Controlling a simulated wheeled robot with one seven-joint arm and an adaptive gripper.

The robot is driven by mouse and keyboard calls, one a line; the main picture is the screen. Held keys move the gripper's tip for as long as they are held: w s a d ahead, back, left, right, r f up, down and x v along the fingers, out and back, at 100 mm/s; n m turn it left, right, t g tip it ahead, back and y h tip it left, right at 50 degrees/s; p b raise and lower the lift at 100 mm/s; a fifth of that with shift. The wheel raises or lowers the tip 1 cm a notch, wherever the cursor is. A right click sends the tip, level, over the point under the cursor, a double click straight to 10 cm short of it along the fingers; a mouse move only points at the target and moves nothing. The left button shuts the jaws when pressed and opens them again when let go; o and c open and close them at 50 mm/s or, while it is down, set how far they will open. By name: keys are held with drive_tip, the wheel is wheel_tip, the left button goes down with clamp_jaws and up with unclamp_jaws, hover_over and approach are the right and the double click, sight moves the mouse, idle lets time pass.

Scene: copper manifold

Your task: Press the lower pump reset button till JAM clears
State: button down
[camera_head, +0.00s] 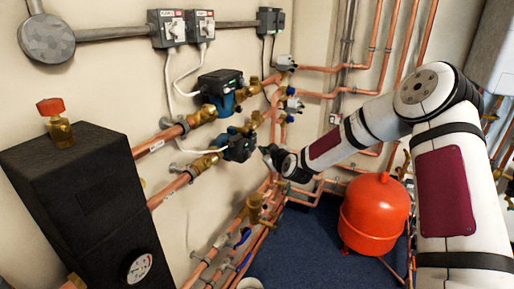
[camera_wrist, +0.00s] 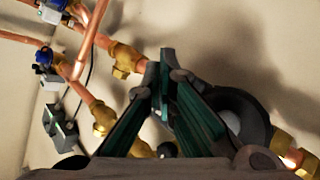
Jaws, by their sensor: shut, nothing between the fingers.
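The lower pump (camera_head: 238,147) is a dark unit on the lower copper pipe along the left wall. My gripper (camera_head: 265,150) is right beside its face, at the pump's right side in the head view. In the wrist view my gripper's fingers (camera_wrist: 165,75) are together and empty, pointing towards the wall pipes. A dark rounded body (camera_wrist: 243,108), probably part of the pump, sits partly hidden behind the right finger. The reset button and any JAM display are hidden or too small to read. I cannot tell if the fingertips touch the pump.
The upper pump (camera_head: 220,84) sits just above on a parallel pipe. Brass valves (camera_head: 262,207) and more pipes run below. A black cabinet with a gauge (camera_head: 139,267) stands at the left. A red expansion vessel (camera_head: 375,210) stands on the blue floor below my arm.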

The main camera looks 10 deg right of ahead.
drive_tip(key=shift+w+a, duration=0.3)
drive_tip(key=shift+a, duration=0.1)
idle(0.4)
idle(0.4)
drive_tip(key=shift+s+d, duration=0.55)
drive_tip(key=shift+d, duration=0.15)
drive_tip(key=shift+d, duration=0.15)
drive_tip(key=shift+s+d+p, duration=0.45)
drive_tip(key=shift+s+d, duration=0.3)
drive_tip(key=shift+d, duration=0.2)
drive_tip(key=shift+s+d+p, duration=0.4)
drive_tip(key=shift+s+d, duration=0.35)
drive_tip(key=shift+d, duration=0.2)
